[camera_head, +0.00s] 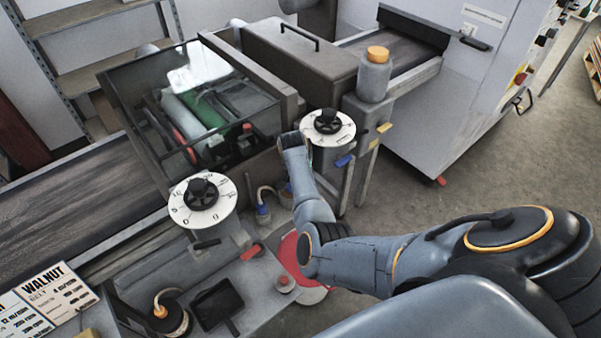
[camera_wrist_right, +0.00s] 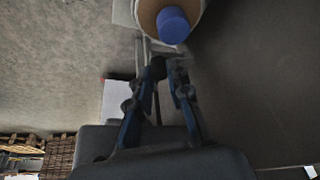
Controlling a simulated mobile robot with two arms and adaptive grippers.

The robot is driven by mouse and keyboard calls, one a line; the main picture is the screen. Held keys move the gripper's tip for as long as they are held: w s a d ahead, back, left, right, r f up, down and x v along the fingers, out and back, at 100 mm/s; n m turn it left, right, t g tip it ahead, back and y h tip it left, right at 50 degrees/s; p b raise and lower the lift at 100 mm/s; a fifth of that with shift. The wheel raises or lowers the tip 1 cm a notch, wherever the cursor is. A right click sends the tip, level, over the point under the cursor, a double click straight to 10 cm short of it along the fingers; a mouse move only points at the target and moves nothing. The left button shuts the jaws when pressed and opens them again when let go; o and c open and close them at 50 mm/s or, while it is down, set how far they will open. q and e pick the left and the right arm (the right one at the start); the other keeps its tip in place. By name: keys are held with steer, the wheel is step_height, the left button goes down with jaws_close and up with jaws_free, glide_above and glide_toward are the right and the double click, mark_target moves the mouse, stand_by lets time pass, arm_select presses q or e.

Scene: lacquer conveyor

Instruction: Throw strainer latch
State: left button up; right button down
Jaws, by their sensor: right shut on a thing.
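In the right wrist view my right gripper (camera_wrist_right: 168,68) has its two dark fingers drawn together at the tips. They are shut on a thin grey piece, largely hidden by the fingers; I cannot tell for certain that it is the strainer latch. Just beyond the tips is a blue round end (camera_wrist_right: 174,24) inside a tan ring. In the head view my right arm reaches in from the right to beside the far dial (camera_head: 328,128); the fingers are not clearly visible there. My left gripper is not in view.
A glass-covered roller unit (camera_head: 195,105) stands left of my arm, with a near dial (camera_head: 202,202) in front. Blue (camera_head: 345,160), yellow (camera_head: 384,128) and red (camera_head: 250,252) handles stick out nearby. An orange-capped grey bottle (camera_head: 375,77) stands behind. Open floor lies at right.

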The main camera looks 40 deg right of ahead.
steer(key=c, duration=1.3)
jaws_free()
steer(key=shift+o, duration=0.2)
steer(key=v, duration=1.2)
steer(key=shift+s+d+f, duration=0.1)
